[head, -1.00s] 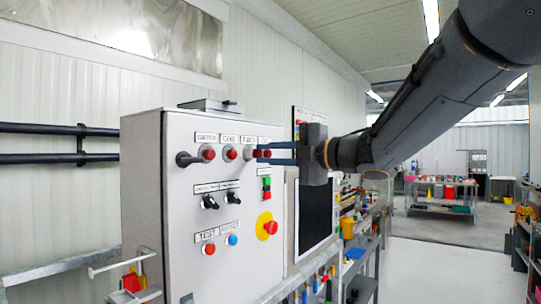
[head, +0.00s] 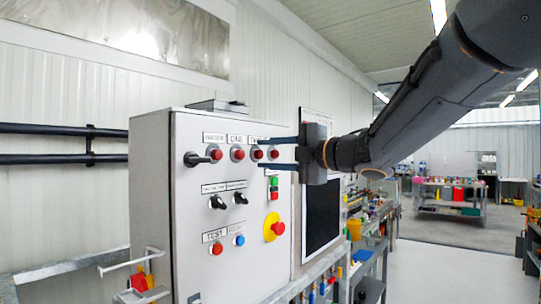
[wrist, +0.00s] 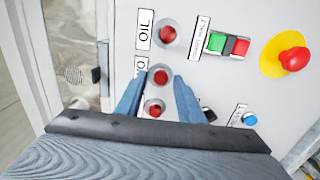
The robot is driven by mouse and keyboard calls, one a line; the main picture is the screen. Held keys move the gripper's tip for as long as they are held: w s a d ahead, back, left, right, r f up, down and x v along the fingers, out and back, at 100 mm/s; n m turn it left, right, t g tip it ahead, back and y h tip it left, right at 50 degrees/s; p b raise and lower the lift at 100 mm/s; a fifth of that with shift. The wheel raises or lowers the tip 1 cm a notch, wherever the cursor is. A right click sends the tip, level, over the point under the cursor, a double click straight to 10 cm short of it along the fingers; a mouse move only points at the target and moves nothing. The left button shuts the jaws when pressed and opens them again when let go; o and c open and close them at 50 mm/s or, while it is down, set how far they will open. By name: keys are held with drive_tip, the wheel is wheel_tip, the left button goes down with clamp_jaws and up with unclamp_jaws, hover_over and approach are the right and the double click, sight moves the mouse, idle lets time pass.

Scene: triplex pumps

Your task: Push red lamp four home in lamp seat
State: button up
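Red lamp four (head: 273,154) is the rightmost in the row of red lamps on the grey panel. It sits in its round seat in the panel face; I cannot tell how deep it is. In the wrist view it appears to be the lamp (wrist: 168,34) beside the OIL label, just beyond the fingertips. My gripper (head: 272,153) is open and empty. Its two blue fingers, one above the other, point at the panel, and in the head view the lamp shows between their tips. Contact with the panel cannot be told. The wrist view also shows the open fingers (wrist: 157,80).
More red lamps (head: 257,154) sit left of lamp four. Green and red buttons (head: 274,188) lie below it, with a red emergency stop (head: 278,228) on yellow lower down. A dark handle (head: 193,159) projects at the left. A dark screen (head: 322,212) stands right.

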drive_tip(key=shift+s+d, duration=0.1)
drive_tip(key=b+v, duration=0.2)
drive_tip(key=v, duration=0.5)
drive_tip(key=shift+s+d, duration=0.2)
idle(0.4)
